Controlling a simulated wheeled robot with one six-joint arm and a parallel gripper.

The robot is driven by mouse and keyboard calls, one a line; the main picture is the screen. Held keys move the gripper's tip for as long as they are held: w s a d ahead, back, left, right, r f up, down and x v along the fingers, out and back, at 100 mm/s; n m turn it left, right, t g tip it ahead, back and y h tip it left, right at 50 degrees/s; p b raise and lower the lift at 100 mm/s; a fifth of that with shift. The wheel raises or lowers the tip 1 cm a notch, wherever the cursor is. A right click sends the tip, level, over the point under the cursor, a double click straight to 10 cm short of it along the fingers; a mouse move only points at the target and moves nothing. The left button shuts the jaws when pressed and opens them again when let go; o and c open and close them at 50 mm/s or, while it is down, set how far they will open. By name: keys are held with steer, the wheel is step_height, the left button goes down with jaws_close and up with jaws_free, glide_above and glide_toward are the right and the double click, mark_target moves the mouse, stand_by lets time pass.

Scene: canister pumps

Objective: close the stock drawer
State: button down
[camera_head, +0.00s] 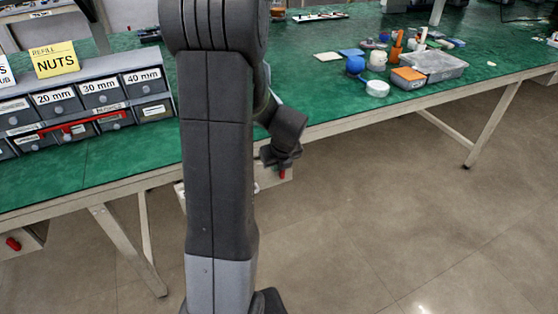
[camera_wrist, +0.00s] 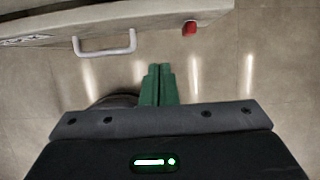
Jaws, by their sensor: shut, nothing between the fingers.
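In the wrist view, a pale drawer front (camera_wrist: 190,12) crosses the top left, with a white U-shaped handle (camera_wrist: 132,42) and a red tab (camera_wrist: 189,28) at its right. A printed label shows at its left end, too blurred to read. My gripper (camera_wrist: 158,70) has green fingers pressed together, empty, just below and right of the handle and apart from it in the picture. In the head view, a pale drawer box (camera_head: 272,181) with a red tab hangs under the bench edge, mostly hidden behind my arm. How far it stands open cannot be told.
A clear case (camera_head: 433,66) and small parts lie at the right. Bench legs (camera_head: 490,125) stand below. The floor in front is clear.

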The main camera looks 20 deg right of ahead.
mark_target(268, 169)
steer(key=w+f, duration=0.1)
steer(key=w, duration=0.2)
steer(key=w+f, duration=0.1)
steer(key=w, duration=0.1)
steer(key=shift+a+f, duration=0.1)
steer(key=shift+f, duration=0.25)
steer(key=shift+w, duration=0.1)
steer(key=w+p, duration=0.2)
steer(key=shift+w, duration=0.3)
